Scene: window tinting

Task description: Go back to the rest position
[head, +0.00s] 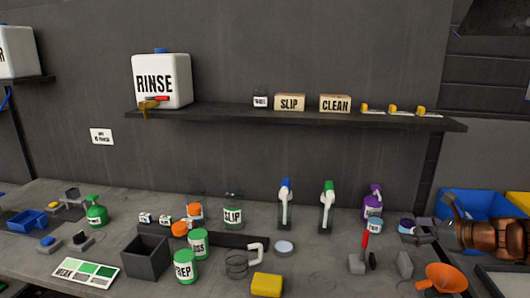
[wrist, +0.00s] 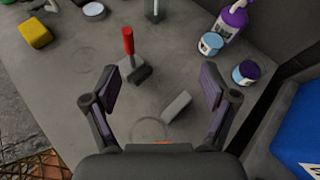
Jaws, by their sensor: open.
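My gripper (wrist: 158,85) is open in the wrist view, its two dark fingers spread wide with nothing between the pads. In the head view my copper-coloured arm (head: 490,238) reaches in from the right edge, above the right end of the bench. Below the gripper, on the bench, are a red-handled tool (wrist: 128,43) standing upright and a loose grey block (wrist: 176,106). Both are apart from the fingers. The rest position itself is not marked in either view.
The grey bench (head: 322,272) is crowded with bottles, jars and tools. A purple-topped bottle (head: 373,203) is near my gripper. A shelf (head: 220,113) runs along the wall.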

